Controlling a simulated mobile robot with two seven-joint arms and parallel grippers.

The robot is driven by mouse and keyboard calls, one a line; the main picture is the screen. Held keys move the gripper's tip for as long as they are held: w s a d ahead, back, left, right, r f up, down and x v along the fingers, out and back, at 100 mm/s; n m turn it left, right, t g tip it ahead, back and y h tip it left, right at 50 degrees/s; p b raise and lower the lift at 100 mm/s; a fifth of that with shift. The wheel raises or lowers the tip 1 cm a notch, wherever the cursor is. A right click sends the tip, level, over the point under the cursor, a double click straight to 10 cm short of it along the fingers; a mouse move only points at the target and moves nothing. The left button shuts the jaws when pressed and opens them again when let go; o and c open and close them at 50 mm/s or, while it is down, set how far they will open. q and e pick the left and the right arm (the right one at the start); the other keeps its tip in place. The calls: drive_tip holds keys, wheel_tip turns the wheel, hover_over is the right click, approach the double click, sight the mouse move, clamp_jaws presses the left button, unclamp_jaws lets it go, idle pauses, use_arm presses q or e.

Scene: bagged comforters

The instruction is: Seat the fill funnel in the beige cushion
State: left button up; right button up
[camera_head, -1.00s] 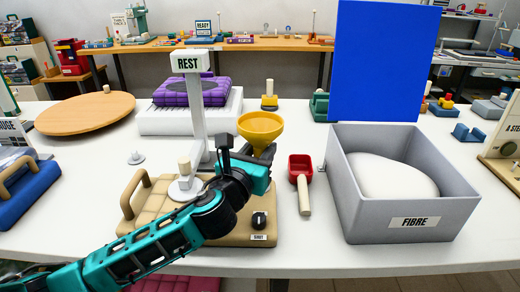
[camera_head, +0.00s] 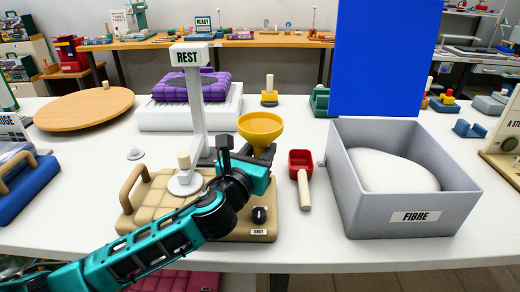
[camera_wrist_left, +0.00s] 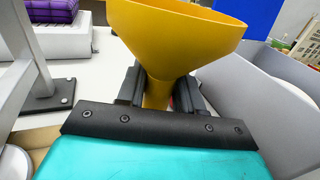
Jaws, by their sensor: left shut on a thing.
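The yellow fill funnel (camera_head: 261,129) is upright above the right part of the beige cushion (camera_head: 150,200). My left gripper (camera_head: 250,165) is shut on its stem. In the left wrist view the funnel (camera_wrist_left: 180,30) flares up from between the two dark fingers (camera_wrist_left: 160,92). The beige cushion lies on a tan board with a handle at its left and a black knob (camera_head: 259,215) by a small label at its front right. My left arm covers part of the cushion, and the funnel's lower end is hidden. My right gripper is not in view.
The white REST stand (camera_head: 193,110) rises just left of the funnel. A red scoop (camera_head: 301,170) lies to the right, beside the grey FIBRE bin (camera_head: 400,232). A purple cushion (camera_head: 190,88) sits on a white block (camera_head: 160,120) behind. A round wooden board (camera_head: 85,108) is at back left.

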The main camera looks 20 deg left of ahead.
use_arm(q)
drive_tip(key=shift+f+b, duration=0.35)
drive_tip(key=shift+f, duration=0.35)
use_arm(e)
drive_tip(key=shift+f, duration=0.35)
use_arm(q)
drive_tip(key=o, duration=1.8)
drive_tip(key=shift+r, duration=0.1)
drive_tip(key=shift+s+a+r+p, duration=0.1)
drive_tip(key=shift+s+r+p, duration=0.25)
drive_tip(key=shift+s+p, duration=0.35)
drive_tip(key=shift+s+a+r+p, duration=0.1)
drive_tip(key=shift+s+r+p, duration=0.3)
drive_tip(key=shift+s, duration=0.55)
drive_tip(key=shift+s+a+r+p, duration=0.1)
drive_tip(key=shift+s+r+p, duration=0.15)
drive_tip(key=shift+s+p, duration=0.45)
drive_tip(key=shift+s, duration=0.15)
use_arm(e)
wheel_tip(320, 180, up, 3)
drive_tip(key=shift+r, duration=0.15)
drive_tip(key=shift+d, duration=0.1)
